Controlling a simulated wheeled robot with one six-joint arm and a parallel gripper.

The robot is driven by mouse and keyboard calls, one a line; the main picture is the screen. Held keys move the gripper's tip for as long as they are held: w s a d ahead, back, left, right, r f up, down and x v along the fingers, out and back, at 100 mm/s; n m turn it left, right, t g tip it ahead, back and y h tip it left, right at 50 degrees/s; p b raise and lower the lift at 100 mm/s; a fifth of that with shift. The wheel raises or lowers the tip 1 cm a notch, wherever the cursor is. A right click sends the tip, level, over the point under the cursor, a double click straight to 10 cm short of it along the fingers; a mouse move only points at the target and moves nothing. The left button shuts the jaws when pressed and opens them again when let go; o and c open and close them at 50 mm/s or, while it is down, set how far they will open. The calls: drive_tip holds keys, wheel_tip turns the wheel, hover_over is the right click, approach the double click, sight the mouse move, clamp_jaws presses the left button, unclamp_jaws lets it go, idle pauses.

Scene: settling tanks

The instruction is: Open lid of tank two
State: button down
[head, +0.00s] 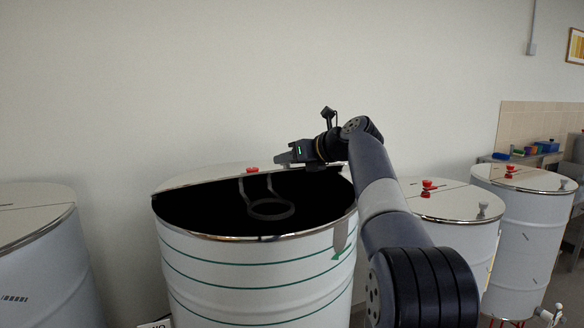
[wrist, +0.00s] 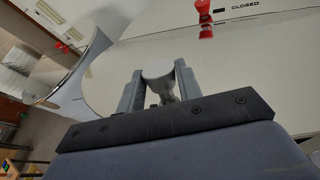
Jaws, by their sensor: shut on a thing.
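A white tank (head: 255,270) with green rings stands in the middle of the head view; I see no number on it. Its near part is open and black inside, with a grey ring on a bracket (head: 270,210) in the opening. A pale lid plate (head: 205,178) covers the far part, with a red knob (head: 252,170) on it. My gripper (head: 284,158) is over the far right of the tank top. In the wrist view, my gripper (wrist: 160,85) is shut on a pale grey knob (wrist: 158,70) standing on a pale plate (wrist: 112,75). The knob's foot is partly hidden.
A wall is close behind. The wrist view shows a red knob (wrist: 204,12) beside the word CLOSED.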

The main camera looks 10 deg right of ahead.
drive_tip(key=shift+w+r, duration=0.1)
drive_tip(key=shift+r, duration=0.05)
drive_tip(key=c, duration=1)
unclamp_jaws()
drive_tip(key=b+v, duration=0.1)
drive_tip(key=v, duration=0.9)
drive_tip(key=shift+s+r, duration=0.25)
drive_tip(key=shift+s, duration=0.05)
drive_tip(key=shift+d, duration=0.15)
